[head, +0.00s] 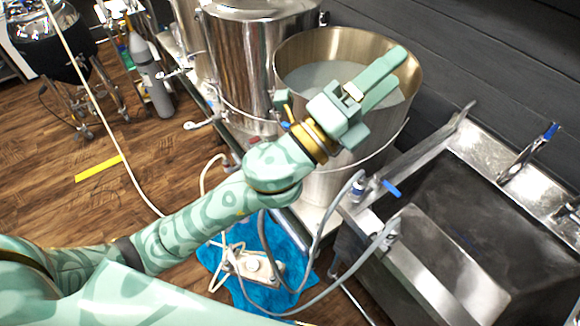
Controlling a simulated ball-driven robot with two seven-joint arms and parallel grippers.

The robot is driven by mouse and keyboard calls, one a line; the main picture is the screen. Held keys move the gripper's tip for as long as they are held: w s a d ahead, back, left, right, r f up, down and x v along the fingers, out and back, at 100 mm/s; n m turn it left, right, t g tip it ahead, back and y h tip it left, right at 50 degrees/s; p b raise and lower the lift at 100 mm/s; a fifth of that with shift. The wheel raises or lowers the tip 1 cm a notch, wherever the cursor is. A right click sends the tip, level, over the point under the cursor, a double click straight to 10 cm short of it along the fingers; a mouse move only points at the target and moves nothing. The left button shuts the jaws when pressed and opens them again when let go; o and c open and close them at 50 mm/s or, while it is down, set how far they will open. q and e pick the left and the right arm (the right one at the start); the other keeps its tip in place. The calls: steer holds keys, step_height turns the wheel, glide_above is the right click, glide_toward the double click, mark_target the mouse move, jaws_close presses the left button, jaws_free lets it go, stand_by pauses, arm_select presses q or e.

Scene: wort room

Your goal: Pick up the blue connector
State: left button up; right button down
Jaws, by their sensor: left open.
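My left arm reaches in from the lower left. Its pale green gripper (384,79) is open and empty, above the open pot at the upper middle. A small blue piece (392,189), which looks like a lever or connector, sticks out below that pot, near the sink's left edge. A hose fitting with a bluish collar (358,187) is just left of it. I cannot tell for sure which of these is the blue connector. The gripper is apart from both, higher in the picture. My right gripper is not in view.
The open steel pot (292,47) holds pale liquid, beside a closed steel vessel (250,60). A steel sink (440,205) fills the right. Grey hoses (315,255) loop over a blue cloth (212,256) and a white pump-like device (262,266). Wooden floor at left is mostly clear.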

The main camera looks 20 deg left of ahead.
arm_select(q)
steer(key=s+d+r+m+g+h, duration=0.1)
steer(key=s+d+m+g+h, duration=0.5)
steer(key=m+g, duration=0.6)
steer(key=s+d+f+m+g+y, duration=0.35)
steer(key=f+m+g+y, duration=0.4)
steer(key=m, duration=0.65)
steer(key=w+a+f+m+y, duration=0.2)
steer(key=w+a+f+y, duration=0.3)
steer(key=a, duration=0.2)
steer(key=w+a+f+m+y, duration=0.1)
steer(key=w+a+f+y, duration=0.4)
steer(key=a+y, duration=0.15)
steer(key=w+a+r+t+y, duration=0.2)
steer(key=w+a+y, duration=0.15)
steer(key=a, duration=0.65)
steer(key=shift+n, duration=0.3)
step_height(320, 180, down, 10)
steer(key=shift+w+d+r, duration=0.1)
steer(key=shift+w+d, duration=0.05)
steer(key=f, duration=0.6)
steer(key=shift+s, duration=0.25)
steer(key=c, duration=1.2)
